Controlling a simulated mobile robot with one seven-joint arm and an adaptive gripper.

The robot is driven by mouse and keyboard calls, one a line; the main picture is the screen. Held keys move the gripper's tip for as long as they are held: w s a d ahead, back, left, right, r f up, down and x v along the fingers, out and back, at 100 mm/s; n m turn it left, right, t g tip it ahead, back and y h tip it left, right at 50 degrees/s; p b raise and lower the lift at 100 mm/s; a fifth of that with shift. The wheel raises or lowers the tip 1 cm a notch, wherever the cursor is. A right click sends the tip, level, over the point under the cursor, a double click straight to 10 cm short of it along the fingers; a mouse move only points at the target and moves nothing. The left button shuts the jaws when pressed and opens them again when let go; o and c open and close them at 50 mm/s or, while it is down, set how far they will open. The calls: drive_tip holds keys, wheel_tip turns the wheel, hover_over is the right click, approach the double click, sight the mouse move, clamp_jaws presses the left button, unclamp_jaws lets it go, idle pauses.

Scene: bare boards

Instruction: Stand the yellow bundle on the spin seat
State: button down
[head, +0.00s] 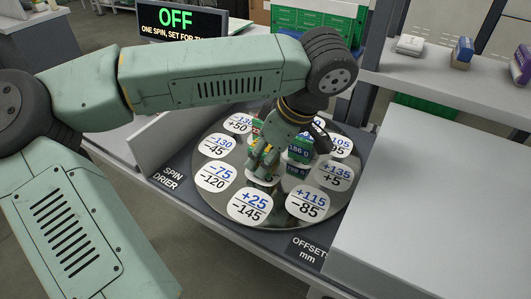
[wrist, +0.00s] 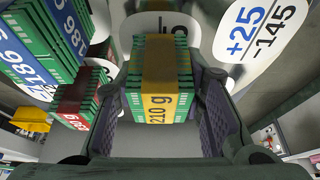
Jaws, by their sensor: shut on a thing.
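My gripper (head: 264,172) is low over the round grey plate (head: 283,218) of the spin drier. In the wrist view my gripper (wrist: 162,112) is shut on the yellow bundle (wrist: 160,103), a green ribbed stack with a yellow band marked 210 g. The bundle sits between both pads; in the head view my fingers mostly hide it. A pale round patch shows beyond the bundle in the wrist view, partly covered. I cannot tell which part is the spin seat, or whether the bundle touches the plate.
Blue-banded bundles (head: 298,153) stand close right of my gripper. A red-banded bundle (wrist: 77,100) is beside them in the wrist view. White offset labels (head: 250,206) ring the plate. A display (head: 183,20) reads OFF. A pale box top (head: 430,200) lies right.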

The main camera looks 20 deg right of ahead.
drive_tip(key=shift+f+b, duration=0.35)
drive_tip(key=shift+b, duration=0.05)
drive_tip(key=c, duration=1)
unclamp_jaws()
drive_tip(key=shift+o, duration=0.2)
drive_tip(key=shift+r, duration=0.15)
wheel_tip(320, 180, up, 10)
drive_tip(key=p, duration=0.6)
drive_tip(key=shift+p, duration=0.4)
